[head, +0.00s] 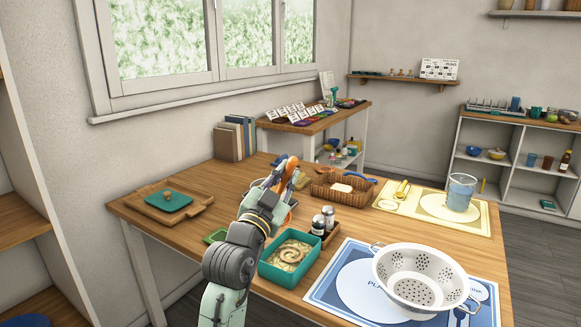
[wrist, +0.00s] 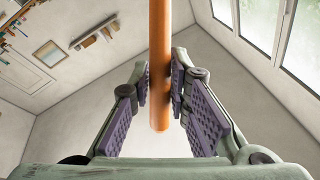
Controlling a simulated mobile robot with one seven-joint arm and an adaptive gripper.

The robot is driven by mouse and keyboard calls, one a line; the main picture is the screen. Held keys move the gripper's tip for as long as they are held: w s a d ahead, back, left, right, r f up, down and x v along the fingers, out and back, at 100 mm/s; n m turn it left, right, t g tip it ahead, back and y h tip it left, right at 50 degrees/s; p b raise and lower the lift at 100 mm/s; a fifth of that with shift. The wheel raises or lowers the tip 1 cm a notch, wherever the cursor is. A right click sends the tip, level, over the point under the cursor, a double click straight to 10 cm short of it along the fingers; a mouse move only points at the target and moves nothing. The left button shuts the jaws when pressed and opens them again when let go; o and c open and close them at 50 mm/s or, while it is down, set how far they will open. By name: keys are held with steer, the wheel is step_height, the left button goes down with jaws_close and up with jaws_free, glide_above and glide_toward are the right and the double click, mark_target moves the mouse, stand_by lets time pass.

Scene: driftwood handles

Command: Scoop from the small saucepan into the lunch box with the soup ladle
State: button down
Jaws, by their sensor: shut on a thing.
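My gripper (head: 284,168) is raised over the middle of the table in the head view. In the wrist view my gripper (wrist: 162,88) is shut on an orange rod-like handle (wrist: 159,45), which I take to be the soup ladle's; its bowl is not clear. In the head view an orange piece (head: 289,177) shows at the fingers. A teal rectangular box (head: 268,271), likely the lunch box, holds pale food with a brown coil and stands at the front, right of my arm. I cannot make out the small saucepan; my arm hides part of the table.
A white colander (head: 384,276) stands on the blue placemat (head: 318,292) at front right. Salt and pepper shakers (head: 318,225) and a wicker basket (head: 325,191) are behind the box. A glass (head: 461,192) stands on the yellow mat. A board with a teal lid (head: 168,201) lies left.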

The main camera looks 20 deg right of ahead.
steer(key=shift+w+a+r+n+p, duration=0.1)
steer(key=shift+w+r+n+p, duration=0.25)
steer(key=shift+r+p, duration=0.2)
steer(key=w+a+r+n+y+p, duration=0.1)
steer(key=w+r+n+p, duration=0.1)
steer(key=w, duration=0.2)
steer(key=w+a+r+n+g+y+p, duration=0.1)
steer(key=w+r+n+y+p, duration=0.1)
steer(key=w+n+p, duration=0.1)
steer(key=shift+w+a, duration=0.15)
steer(key=shift+w, duration=0.5)
steer(key=c, duration=2)
jaws_free()
jaws_close()
